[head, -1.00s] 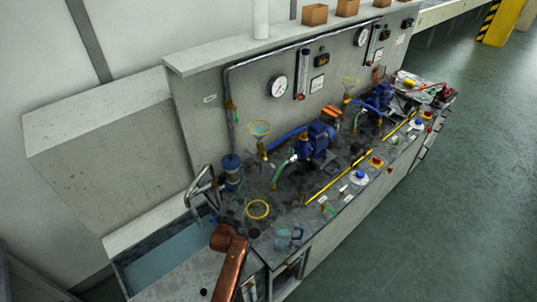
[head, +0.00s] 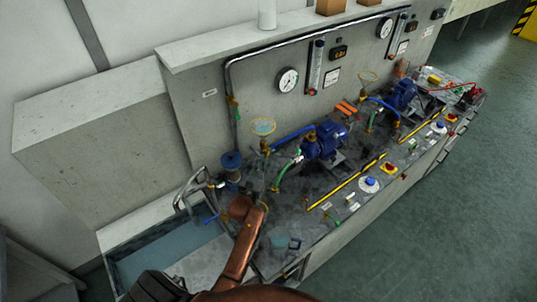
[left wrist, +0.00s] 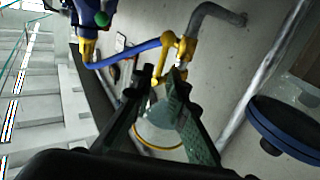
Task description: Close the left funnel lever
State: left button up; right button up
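The left funnel (head: 263,127) is a clear cone with a yellow rim, standing above a brass fitting (head: 265,146) on the left of the bench. Its lever is too small to make out in the head view. In the left wrist view, the funnel's yellow rim (left wrist: 158,149) shows behind and between my fingers, with yellow pipe fittings (left wrist: 175,50) beyond the fingertips. My left gripper (left wrist: 160,77) is open and empty, its fingers pointing towards those fittings. Contact with them cannot be told. In the head view my copper left arm hides part of the bench front. My right gripper is not seen.
A blue pump (head: 326,139) with a blue hose stands right of the funnel. A sink (head: 165,255) with a metal frame lies left. A blue-topped cylinder (head: 231,162) stands close to my arm. A second funnel (head: 368,77) is further right.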

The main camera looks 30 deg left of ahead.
pick_arm(q)
jog(key=shift+w+a+f, duration=0.1)
jog(key=shift+w+a, duration=0.1)
jog(key=shift+w, duration=0.8)
jog(key=shift+w+a, duration=0.2)
jog(key=shift+w, duration=0.8)
grip_shut()
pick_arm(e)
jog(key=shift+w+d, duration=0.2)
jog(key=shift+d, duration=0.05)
